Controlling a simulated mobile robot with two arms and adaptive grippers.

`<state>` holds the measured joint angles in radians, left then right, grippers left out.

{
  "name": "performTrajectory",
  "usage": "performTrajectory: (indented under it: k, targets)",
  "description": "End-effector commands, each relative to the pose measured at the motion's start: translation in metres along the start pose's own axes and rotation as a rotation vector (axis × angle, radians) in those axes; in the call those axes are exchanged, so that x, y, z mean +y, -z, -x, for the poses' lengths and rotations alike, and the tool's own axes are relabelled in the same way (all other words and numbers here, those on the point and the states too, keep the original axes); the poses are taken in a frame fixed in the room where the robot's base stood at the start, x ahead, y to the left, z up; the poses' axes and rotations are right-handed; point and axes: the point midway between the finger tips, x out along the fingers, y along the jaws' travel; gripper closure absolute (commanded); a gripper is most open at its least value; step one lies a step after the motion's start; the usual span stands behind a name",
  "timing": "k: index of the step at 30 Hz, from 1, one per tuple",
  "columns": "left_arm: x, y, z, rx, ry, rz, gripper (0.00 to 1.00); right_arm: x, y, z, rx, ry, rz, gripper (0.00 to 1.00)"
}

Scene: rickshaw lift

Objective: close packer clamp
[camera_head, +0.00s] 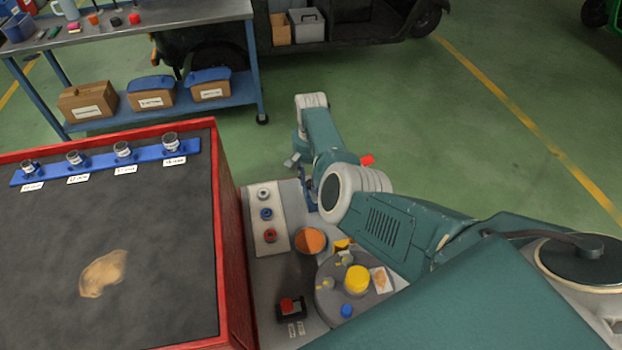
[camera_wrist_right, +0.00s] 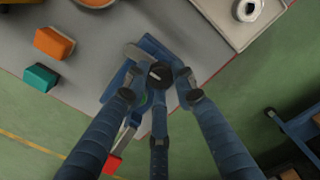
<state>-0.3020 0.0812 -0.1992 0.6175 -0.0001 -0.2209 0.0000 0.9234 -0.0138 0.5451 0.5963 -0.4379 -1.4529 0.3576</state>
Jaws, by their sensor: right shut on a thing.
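The packer clamp (camera_wrist_right: 150,48) has a blue body at the edge of the grey worktop in the right wrist view. A pale lever with a red tip (camera_wrist_right: 112,163) reaches out past the worktop edge. The red tip also shows in the head view (camera_head: 367,160), beyond my arm. My right gripper (camera_wrist_right: 158,78) is shut on the clamp, its dark blue fingers around the clamp's middle. The fingers hide part of the clamp, so its exact lever angle is unclear. In the head view my arm covers most of the clamp. My left gripper is not in view.
The worktop (camera_head: 268,315) carries a round grey plate with a yellow cylinder (camera_head: 357,279), an orange-filled bowl (camera_head: 310,240) and a tray of rings (camera_head: 268,214). A red-edged dark bench (camera_head: 160,235) stands left. A blue-framed shelf (camera_head: 190,104) is behind. Green floor is open beyond.

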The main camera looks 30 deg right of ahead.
Motion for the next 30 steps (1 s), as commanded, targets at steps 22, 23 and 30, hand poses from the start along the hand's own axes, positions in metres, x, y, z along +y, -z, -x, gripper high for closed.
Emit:
performTrajectory:
  k: [22,23,30]
  targets:
    - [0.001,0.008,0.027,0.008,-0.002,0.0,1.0,0.001,0.001,0.001,0.0,-0.002,0.633,1.0]
    - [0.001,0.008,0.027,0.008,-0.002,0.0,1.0,0.001,0.0,0.001,0.0,-0.001,0.662,1.0]
    - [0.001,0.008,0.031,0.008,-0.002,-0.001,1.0,0.0,0.001,0.001,0.001,-0.001,0.889,1.0]
